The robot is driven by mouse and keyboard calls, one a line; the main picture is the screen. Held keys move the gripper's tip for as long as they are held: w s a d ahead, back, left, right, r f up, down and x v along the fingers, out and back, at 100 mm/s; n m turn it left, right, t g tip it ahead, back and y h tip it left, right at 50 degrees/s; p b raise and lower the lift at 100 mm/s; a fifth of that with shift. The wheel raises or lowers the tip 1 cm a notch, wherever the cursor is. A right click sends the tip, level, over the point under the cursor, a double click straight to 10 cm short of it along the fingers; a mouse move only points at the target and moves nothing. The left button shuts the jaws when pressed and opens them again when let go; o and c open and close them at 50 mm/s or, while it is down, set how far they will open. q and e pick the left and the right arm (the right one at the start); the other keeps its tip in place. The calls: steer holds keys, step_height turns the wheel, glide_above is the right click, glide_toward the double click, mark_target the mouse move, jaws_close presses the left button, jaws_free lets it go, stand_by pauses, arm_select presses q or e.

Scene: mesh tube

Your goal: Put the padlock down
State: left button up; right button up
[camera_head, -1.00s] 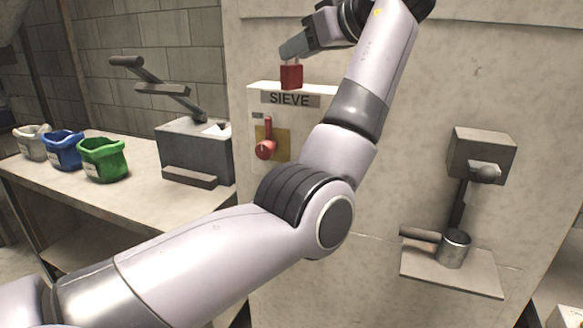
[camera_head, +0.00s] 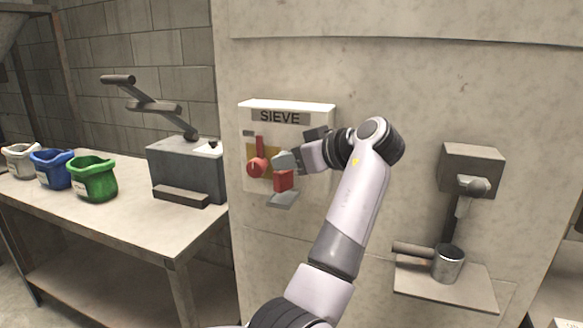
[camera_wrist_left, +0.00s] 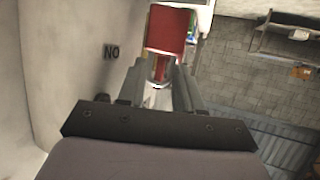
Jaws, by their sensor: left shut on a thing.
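The red padlock (camera_head: 284,181) hangs below the fingertips of my left gripper (camera_head: 287,162), in front of the SIEVE panel. In the left wrist view the padlock's red body (camera_wrist_left: 171,28) is beyond the fingers of my left gripper (camera_wrist_left: 160,78), which are shut on its metal shackle. A small grey ledge (camera_head: 283,201) juts out under the panel, just below the padlock. I cannot tell whether the padlock touches it. My right gripper is not in view.
The SIEVE panel (camera_head: 286,107) carries a red switch handle (camera_head: 257,166) just left of my gripper. A grey lever machine (camera_head: 188,170) and green (camera_head: 94,178), blue (camera_head: 52,168) and white (camera_head: 21,160) bags stand on the left table. A metal cup (camera_head: 448,263) is on the right shelf.

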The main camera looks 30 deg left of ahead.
arm_select(q)
steer(key=shift+f, duration=0.9)
steer(key=shift+f, duration=0.1)
steer(key=o, duration=0.8)
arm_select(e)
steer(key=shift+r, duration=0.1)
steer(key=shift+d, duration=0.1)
